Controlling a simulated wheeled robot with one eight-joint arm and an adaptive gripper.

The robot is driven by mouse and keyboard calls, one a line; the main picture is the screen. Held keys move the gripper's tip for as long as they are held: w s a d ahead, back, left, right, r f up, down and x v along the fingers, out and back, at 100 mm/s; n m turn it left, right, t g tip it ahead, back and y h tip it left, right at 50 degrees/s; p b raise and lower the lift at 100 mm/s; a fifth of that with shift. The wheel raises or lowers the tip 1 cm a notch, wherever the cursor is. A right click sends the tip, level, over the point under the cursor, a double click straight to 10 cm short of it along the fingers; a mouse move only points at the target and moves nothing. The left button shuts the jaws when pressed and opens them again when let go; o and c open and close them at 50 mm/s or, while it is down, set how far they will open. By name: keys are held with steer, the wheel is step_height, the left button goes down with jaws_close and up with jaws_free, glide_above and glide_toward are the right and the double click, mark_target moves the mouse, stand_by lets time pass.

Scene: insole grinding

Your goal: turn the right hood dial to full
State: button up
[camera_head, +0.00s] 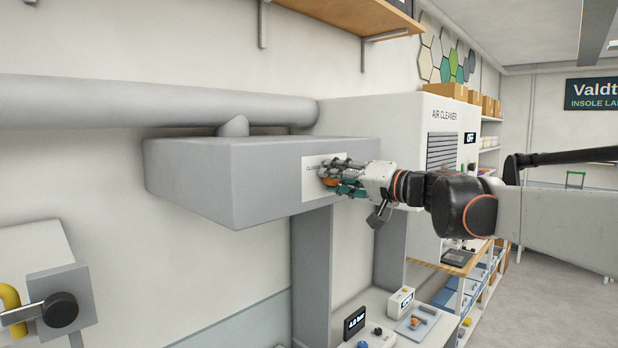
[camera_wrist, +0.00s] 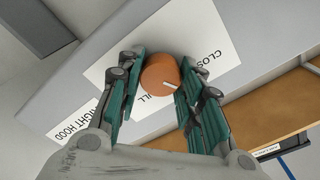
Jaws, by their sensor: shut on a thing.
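The right hood dial (camera_wrist: 158,74) is an orange round knob on a white label plate (camera_wrist: 120,72) with the words RIGHT HOOD, CLOSED and partly hidden FULL. In the head view the dial (camera_head: 330,182) shows as a bit of orange between the fingers on the front of the grey hood (camera_head: 235,175). My gripper (camera_wrist: 161,66) is shut on the dial, with one teal-padded finger on each side. It also shows in the head view (camera_head: 328,178). The dial's white mark points to the lower right in the wrist view, between CLOSED and FULL.
The air cleaner (camera_head: 440,140) stands right of the hood, its display reading OFF. A wooden shelf (camera_head: 350,14) hangs above. Below is a bench with a small display (camera_head: 354,322) and a white box (camera_head: 401,302). A black knob (camera_head: 60,309) is at the lower left.

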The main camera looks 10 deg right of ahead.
steer(key=shift+s+f+m+b, duration=0.1)
steer(key=shift+m+b, duration=0.2)
steer(key=shift+m, duration=3.4)
steer(key=shift+f+m+b, duration=0.1)
steer(key=shift+m+b, duration=0.2)
steer(key=shift+m, duration=3.4)
steer(key=o, duration=1.1)
steer(key=shift+c, duration=0.2)
steer(key=shift+r, duration=0.1)
